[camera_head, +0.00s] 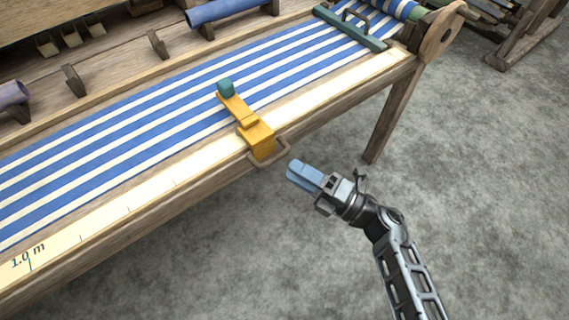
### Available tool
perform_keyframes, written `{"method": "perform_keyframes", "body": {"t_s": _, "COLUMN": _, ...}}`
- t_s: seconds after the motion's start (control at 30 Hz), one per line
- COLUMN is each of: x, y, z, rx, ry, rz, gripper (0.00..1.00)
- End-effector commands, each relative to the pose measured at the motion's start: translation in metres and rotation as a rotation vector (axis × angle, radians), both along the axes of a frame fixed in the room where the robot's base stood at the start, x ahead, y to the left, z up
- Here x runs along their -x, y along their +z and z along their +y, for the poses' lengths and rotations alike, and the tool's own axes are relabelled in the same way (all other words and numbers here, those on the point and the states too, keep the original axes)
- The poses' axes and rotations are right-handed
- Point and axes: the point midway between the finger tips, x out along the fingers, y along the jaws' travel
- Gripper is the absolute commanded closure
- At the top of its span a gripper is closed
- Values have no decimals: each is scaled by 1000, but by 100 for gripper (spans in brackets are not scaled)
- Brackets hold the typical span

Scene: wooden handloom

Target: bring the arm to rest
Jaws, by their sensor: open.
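My gripper (304,176) is at the end of my arm, right of the middle of the head view. It has light blue fingers pointing left and up, towards the loom. It is open, and I see nothing held in it. It is in front of the loom's near edge, apart from the wooden beam. Close to its fingertips are a yellow clamp-like piece (258,137) with a teal knob (225,88) and a bracket (272,152) at the beam's edge.
Blue and white striped cloth (130,140) lies across the loom. A pale measuring strip (110,218) runs along its near edge. A green bar with a handle (350,28) lies at the far right. A loom leg (388,115) stands there. Grey floor (500,200) is clear at right.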

Motion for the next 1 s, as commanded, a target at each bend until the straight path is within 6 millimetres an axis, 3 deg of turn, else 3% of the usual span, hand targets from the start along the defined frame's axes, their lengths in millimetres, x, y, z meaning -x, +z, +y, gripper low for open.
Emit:
{"method": "perform_keyframes", "body": {"t_s": 0.2, "x": 9, "y": -3, "z": -13, "rx": 1, "ry": -1, "rz": 1, "gripper": 60}}
{"method": "perform_keyframes", "body": {"t_s": 0.77, "x": 10, "y": -3, "z": -13, "rx": -1, "ry": -2, "rz": 1, "gripper": 60}}
{"method": "perform_keyframes", "body": {"t_s": 0.87, "x": 18, "y": -3, "z": -19, "rx": -16, "ry": -20, "rz": 18, "gripper": 60}}
{"method": "perform_keyframes", "body": {"t_s": 1.0, "x": 48, "y": -1, "z": -42, "rx": -89, "ry": -94, "rz": 86, "gripper": 60}}
